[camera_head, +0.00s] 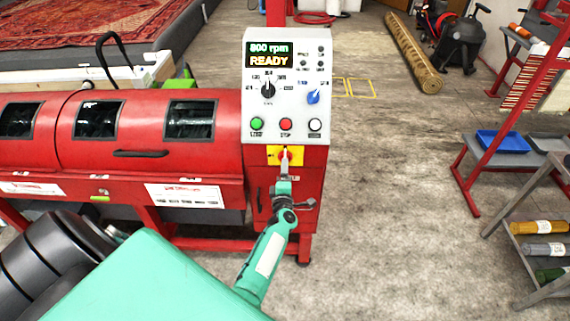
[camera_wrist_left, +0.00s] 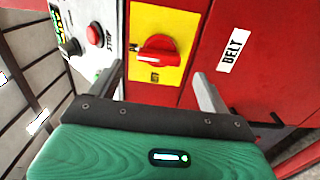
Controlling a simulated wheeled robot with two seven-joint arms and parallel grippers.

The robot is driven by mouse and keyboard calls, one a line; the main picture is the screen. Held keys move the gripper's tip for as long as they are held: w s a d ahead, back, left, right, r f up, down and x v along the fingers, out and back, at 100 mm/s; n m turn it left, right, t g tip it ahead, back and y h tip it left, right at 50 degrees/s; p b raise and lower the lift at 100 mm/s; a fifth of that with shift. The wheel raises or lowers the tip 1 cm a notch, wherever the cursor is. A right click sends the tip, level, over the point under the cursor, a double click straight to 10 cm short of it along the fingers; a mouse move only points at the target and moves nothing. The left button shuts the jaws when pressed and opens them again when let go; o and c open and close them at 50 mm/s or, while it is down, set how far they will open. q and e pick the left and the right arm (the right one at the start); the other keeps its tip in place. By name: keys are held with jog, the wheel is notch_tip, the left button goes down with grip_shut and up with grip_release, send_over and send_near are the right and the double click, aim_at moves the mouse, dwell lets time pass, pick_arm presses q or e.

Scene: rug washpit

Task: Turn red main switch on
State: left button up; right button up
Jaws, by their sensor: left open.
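The red main switch (camera_wrist_left: 157,48) is a round red knob on a yellow plate (camera_wrist_left: 172,20), seen in the left wrist view. Its grip bar lies roughly left to right in that picture. In the head view the yellow plate (camera_head: 273,152) sits below the control panel, and my gripper mostly hides the knob. My left gripper (camera_wrist_left: 158,75) is open and empty. Its two fingers point at the plate, one on each side of the knob in the picture. I see no clear contact with the knob. My right gripper is not in view.
The control panel (camera_head: 260,105) above has a lit READY display, dials and buttons. The stop button (camera_wrist_left: 95,34) is close to one finger in the wrist view. A red drum machine (camera_head: 130,150) extends left. Open floor (camera_head: 380,180) lies right, before a red rack (camera_head: 500,130).

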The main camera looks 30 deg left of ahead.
pick_arm(q)
jog(key=p+v, duration=0.1)
jog(key=v, duration=0.7)
jog(key=shift+s+d, duration=0.15)
jog(key=shift+s, duration=0.1)
jog(key=s+d+f+m+g+h, duration=0.1)
jog(key=s+d+f+m+h, duration=0.15)
jog(key=f, duration=0.35)
jog(key=s+d+f+m+h, duration=0.1)
jog(key=d+f+m+h, duration=0.15)
jog(key=f+m, duration=0.2)
jog(key=s+d+f+m+g+h, duration=0.1)
jog(key=s+d+f+m+h, duration=0.15)
jog(key=f, duration=0.35)
jog(key=s+d+f+m+g+h, duration=0.2)
jog(key=s+d+f+m+g, duration=0.25)
jog(key=s+f+m, duration=0.65)
jog(key=s+a+f+m+g, duration=0.1)
jog(key=s+f, duration=0.4)
jog(key=s, duration=0.6)
jog(key=s+a+f+m+g, duration=0.1)
jog(key=s+f+m+g, duration=0.2)
jog(key=s, duration=0.7)
jog(key=s+a+f+m+g, duration=0.1)
jog(key=s+f+m+g, duration=0.1)
jog(key=s+f, duration=0.5)
jog(key=s+g, duration=0.1)
jog(key=s, duration=0.3)
jog(key=shift+s+f+g, duration=0.3)
jog(key=shift+g, duration=0.05)
